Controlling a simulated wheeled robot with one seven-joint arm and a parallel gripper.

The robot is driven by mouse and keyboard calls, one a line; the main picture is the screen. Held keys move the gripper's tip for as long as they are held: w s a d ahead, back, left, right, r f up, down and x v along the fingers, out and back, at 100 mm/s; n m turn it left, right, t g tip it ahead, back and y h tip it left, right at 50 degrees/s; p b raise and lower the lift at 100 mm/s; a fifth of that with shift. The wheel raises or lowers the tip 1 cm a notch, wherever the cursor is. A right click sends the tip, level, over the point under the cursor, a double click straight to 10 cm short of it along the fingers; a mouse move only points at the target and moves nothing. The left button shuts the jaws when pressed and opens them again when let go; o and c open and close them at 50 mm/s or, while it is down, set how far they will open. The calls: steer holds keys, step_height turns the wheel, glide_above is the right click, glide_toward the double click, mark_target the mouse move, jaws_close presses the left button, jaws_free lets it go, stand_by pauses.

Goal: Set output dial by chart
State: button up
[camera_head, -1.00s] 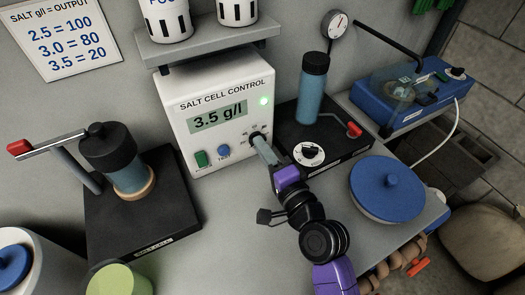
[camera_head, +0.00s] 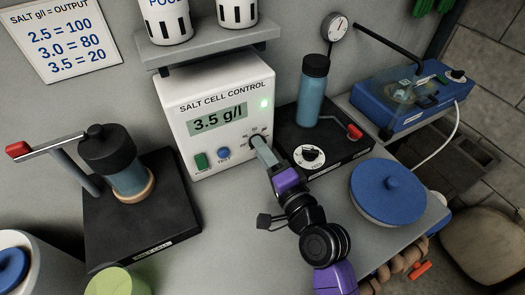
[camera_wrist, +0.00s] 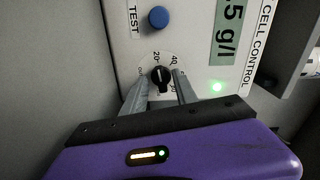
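The white salt cell control box (camera_head: 222,152) stands against the wall; its display (camera_head: 217,119) reads 3.5 g/l and a green light (camera_head: 265,104) glows. Its output dial is a small black knob (camera_wrist: 160,77), seen in the wrist view, with 20 and 40 printed around it; its exact pointing is hard to read. My gripper (camera_wrist: 162,84) has one finger on each side of the knob, with narrow gaps showing. In the head view my gripper (camera_head: 262,148) hides most of the dial. The wall chart (camera_head: 62,38) reads 2.5 = 100, 3.0 = 80, 3.5 = 20.
A green button (camera_head: 201,161) and blue TEST button (camera_head: 223,154) sit left of the dial. A black base with blue bottle (camera_head: 313,92) and white dial (camera_head: 308,155) stands close right. A blue-lidded tub (camera_head: 388,188) is at front right.

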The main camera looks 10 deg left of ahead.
steer(key=b+v, duration=0.1)
steer(key=v, duration=0.5)
steer(key=shift+s+d+f, duration=0.1)
steer(key=shift+s+d, duration=0.1)
steer(key=shift+s+d+b, duration=0.3)
steer(key=shift+s+d, duration=0.05)
steer(key=shift+s, duration=0.2)
